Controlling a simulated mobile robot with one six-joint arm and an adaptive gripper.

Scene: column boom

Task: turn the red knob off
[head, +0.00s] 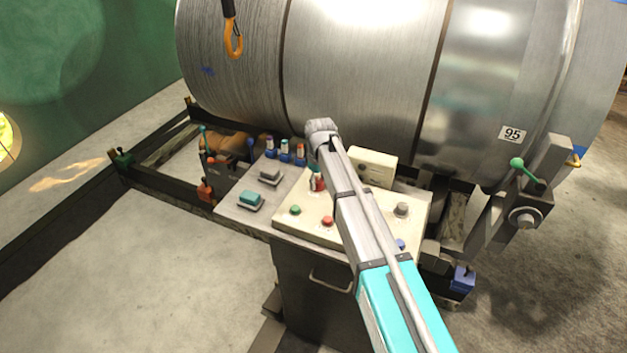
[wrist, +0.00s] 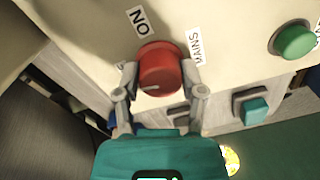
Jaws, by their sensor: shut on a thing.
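The red knob (wrist: 158,68) is a round knob on the cream panel (wrist: 80,60), with a pale line on its side. In the wrist view my gripper (wrist: 160,85) has one finger on each side of the knob and is shut on it. In the head view a small part of the red knob (head: 318,182) shows beside my arm, and my gripper (head: 316,172) is mostly hidden by the arm.
A green button (wrist: 294,40) is on the panel to the right in the wrist view. A teal rocker (wrist: 255,110) is below it. In the head view a red button (head: 327,221) and a green button (head: 295,210) sit near the knob. A large metal drum (head: 360,70) stands behind the panel.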

